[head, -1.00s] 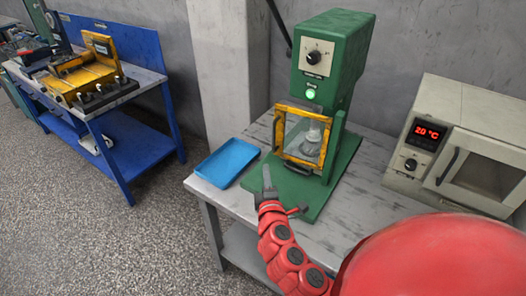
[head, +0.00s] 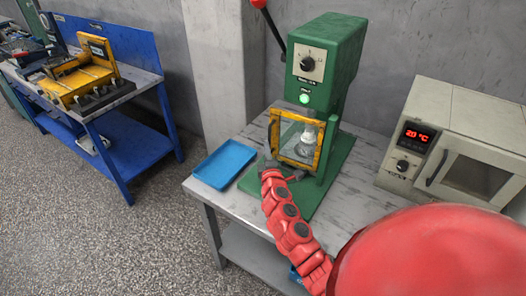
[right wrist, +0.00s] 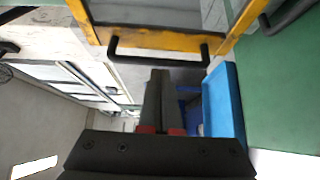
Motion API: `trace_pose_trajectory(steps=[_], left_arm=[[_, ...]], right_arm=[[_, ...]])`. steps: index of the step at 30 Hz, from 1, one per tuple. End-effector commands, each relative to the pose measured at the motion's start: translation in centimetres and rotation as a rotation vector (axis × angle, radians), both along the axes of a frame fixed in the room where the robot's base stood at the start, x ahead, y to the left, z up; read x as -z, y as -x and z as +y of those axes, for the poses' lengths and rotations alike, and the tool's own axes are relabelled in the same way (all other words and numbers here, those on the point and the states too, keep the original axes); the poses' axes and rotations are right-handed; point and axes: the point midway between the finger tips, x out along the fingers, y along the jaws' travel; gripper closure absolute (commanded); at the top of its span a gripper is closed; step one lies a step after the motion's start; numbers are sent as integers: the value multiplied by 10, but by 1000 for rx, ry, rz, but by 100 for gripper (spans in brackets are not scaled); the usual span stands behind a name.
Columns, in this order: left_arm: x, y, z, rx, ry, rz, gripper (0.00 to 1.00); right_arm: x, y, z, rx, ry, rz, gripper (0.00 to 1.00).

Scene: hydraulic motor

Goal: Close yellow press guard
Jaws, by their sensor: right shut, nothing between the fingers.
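The yellow press guard (head: 319,150) is a square yellow frame with a clear pane at the front of the green press (head: 325,65). I cannot tell exactly how far the guard stands from the press body. My right gripper (head: 269,165) is at the guard's lower left corner, shut and empty. My left gripper is out of view.
A blue tray (head: 224,164) lies left of the press on the grey table (head: 235,220). A beige oven (head: 455,145) stands to the right. A red-knobbed lever (head: 262,5) rises beside the press. A blue bench (head: 125,145) stands farther left, across open floor.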

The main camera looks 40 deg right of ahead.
Motion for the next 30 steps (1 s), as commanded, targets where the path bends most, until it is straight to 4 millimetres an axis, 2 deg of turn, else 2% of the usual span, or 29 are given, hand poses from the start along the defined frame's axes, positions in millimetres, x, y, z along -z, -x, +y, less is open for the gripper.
trace_pose_trajectory(steps=[10,19,30], left_arm=[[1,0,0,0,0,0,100],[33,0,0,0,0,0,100],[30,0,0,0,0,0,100]], right_arm=[[1,-1,-1,1,0,-1,100],[3,-18,-12,107,2,-5,100],[-1,-17,-15,123,1,-2,100]])
